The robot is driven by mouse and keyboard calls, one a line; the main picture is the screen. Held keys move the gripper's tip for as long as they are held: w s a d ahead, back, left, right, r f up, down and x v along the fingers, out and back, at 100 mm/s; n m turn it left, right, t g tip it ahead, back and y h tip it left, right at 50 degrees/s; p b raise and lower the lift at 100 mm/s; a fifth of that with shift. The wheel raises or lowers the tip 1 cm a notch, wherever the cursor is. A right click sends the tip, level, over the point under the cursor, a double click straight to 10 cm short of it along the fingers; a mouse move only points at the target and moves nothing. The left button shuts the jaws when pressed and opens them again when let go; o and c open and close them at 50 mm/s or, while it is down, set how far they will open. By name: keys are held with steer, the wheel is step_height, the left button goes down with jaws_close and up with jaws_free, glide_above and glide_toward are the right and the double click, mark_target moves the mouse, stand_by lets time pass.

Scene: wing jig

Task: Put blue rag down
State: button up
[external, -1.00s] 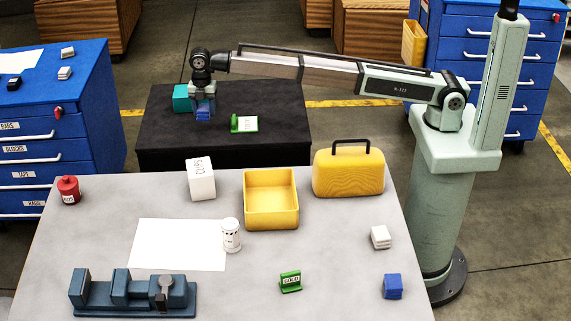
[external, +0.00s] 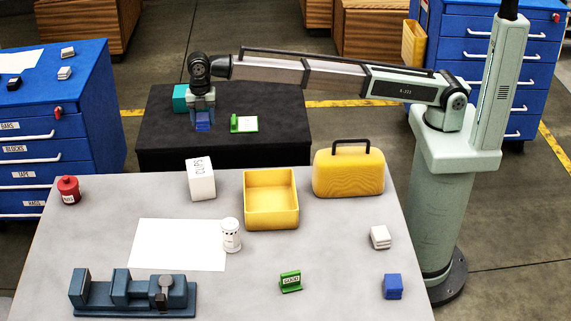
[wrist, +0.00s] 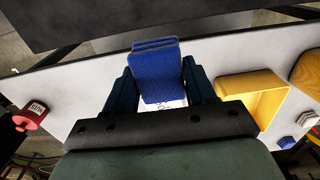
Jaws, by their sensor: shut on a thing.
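My gripper (external: 202,114) is shut on a folded blue rag (external: 203,121). It holds the rag over the left part of the black table (external: 270,110); I cannot tell whether the rag touches the surface. In the wrist view the same rag (wrist: 157,72) sticks out between the two dark fingers. A second folded blue rag (external: 392,287) lies at the right front of the grey table (external: 340,230), away from my gripper.
A green-and-white sign (external: 243,124) lies to the right.

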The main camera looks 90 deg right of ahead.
steer(key=s+a+n, duration=0.1)
steer(key=s+a, duration=0.2)
steer(key=a, duration=0.6)
steer(key=s+a+n, duration=0.1)
steer(key=s+a, duration=0.1)
steer(key=a, duration=0.6)
steer(key=m, duration=0.2)
glide_above(322, 253)
step_height(322, 253, down, 6)
steer(key=shift+f, duration=4.75)
steer(key=shift+f, duration=0.15)
steer(key=o, duration=1)
